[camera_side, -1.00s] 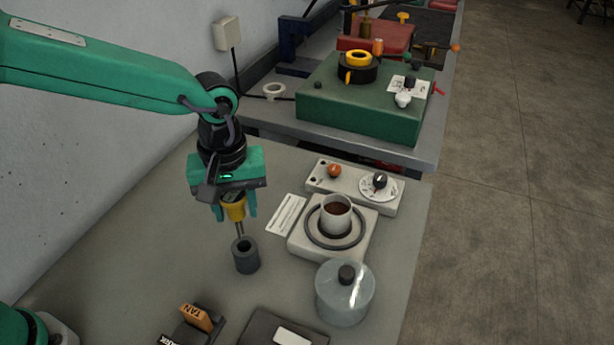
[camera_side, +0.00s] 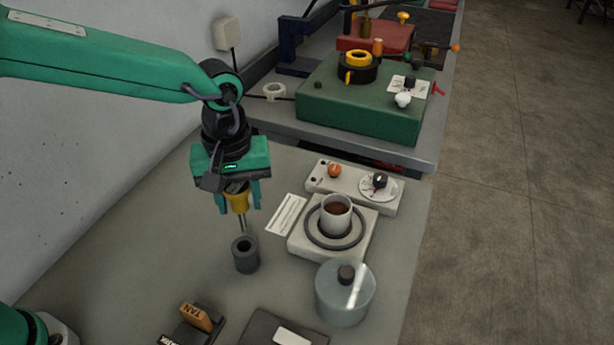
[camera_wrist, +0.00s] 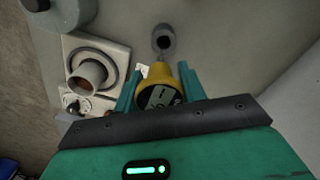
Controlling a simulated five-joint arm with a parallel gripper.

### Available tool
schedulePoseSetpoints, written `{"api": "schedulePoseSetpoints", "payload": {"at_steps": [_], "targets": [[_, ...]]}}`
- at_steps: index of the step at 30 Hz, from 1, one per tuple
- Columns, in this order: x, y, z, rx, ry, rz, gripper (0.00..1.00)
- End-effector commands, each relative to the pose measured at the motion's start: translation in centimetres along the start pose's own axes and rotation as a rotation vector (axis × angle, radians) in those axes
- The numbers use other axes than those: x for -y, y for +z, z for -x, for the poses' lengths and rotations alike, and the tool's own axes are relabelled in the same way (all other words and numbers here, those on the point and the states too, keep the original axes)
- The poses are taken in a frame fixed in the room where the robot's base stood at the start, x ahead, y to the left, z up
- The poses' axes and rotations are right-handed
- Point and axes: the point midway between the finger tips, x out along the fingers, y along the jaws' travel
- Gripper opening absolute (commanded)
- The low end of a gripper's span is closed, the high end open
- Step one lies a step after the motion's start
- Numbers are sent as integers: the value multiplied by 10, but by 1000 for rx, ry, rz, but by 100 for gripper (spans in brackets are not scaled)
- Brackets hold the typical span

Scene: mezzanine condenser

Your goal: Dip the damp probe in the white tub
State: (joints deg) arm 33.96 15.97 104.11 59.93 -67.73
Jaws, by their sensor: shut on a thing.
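The damp probe (camera_side: 239,200) has a yellow body and thin metal prongs pointing down; its dark face with a display shows in the wrist view (camera_wrist: 158,98). My gripper (camera_side: 238,203) is shut on its yellow body, above a dark grey hollow cylinder (camera_side: 246,258). The prong ends are close above or behind the cylinder's rim; I cannot tell exactly. The likeliest white tub is a pale, open cup (camera_side: 336,217) with brown contents, right of my gripper, standing inside a dark ring on a pale square base (camera_side: 304,243). It also shows in the wrist view (camera_wrist: 88,75).
A glassy jar with a dark knob (camera_side: 344,296) stands in front of the cup. A pale control box (camera_side: 345,181) with an orange knob and dial lies behind it. A white card (camera_side: 286,215) lies between gripper and cup. Orange and dark blocks (camera_side: 196,318) sit at the front.

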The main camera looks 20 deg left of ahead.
Motion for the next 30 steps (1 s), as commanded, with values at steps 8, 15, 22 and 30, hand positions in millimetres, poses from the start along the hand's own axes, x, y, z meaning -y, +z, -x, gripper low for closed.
{"api": "schedulePoseSetpoints", "payload": {"at_steps": [8, 15, 22, 30], "targets": [[-34, -9, 10, 0, 0, -1, 16], [-72, -18, 22, -1, 1, 0, 16], [-105, -24, 30, 0, 0, -1, 16], [-139, -28, 39, 0, 0, -1, 16]]}}
